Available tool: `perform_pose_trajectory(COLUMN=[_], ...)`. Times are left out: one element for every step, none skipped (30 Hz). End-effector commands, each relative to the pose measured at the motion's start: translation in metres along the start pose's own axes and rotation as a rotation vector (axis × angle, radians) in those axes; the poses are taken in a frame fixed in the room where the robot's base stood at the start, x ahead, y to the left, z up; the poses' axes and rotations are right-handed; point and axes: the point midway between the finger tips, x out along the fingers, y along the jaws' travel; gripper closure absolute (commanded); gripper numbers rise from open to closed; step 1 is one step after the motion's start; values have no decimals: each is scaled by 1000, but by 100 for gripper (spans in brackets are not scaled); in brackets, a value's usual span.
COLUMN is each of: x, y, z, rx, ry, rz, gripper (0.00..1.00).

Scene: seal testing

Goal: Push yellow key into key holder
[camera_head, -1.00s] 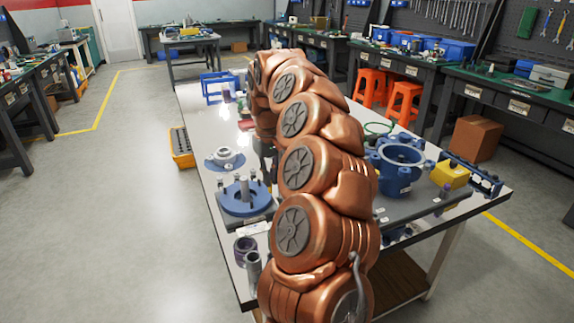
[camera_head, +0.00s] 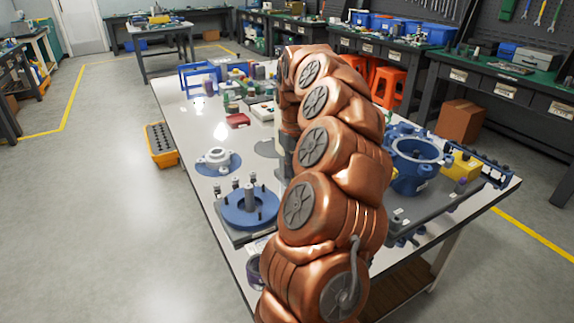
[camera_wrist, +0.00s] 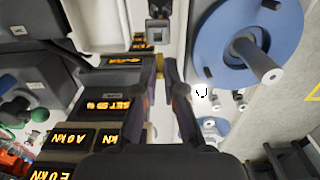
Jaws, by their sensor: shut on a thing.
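My gripper (camera_wrist: 163,75) shows in the wrist view with its dark fingers nearly together. A small yellow piece (camera_wrist: 159,66) shows at the fingertips; it looks like the yellow key, mostly hidden by the fingers. A grey block with a dark recess (camera_wrist: 158,10) lies beyond the fingertips, at the top of the wrist view; I cannot tell if it is the key holder. In the head view my copper arm hides the gripper and the key.
Panels with amber digits (camera_wrist: 105,105) stand close on the left of the fingers. A blue round fixture with a metal post (camera_wrist: 232,40) is on the right; it also stands on the white table in the head view (camera_head: 248,211). A blue flanged housing (camera_head: 415,165) is right of my arm.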

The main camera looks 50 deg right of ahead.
Motion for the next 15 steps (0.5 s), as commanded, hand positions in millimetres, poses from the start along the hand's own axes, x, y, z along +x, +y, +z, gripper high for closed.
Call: perform_pose_trajectory(x=[2,3,4,6,7,10,12,14,17,20,22,26,28,30,34], y=[2,3,4,5,6,6,7,7,8,8,7,7,7,7,6], z=[1,1,2,2,3,3,3,3,4,4,4,4,4,4,4], rx=[3,5,8,10,11,13,14,14,15,15,15,14,14,13,13], ry=[0,0,0,0,0,0,0,-1,-1,-1,-2,-2,-3,-3,-3], rz=[0,0,0,0,0,0,0,1,1,0,0,0,0,0,-1], gripper=[100,100,100,100,100,100,100,100,100,100,100,100,100,100,100])
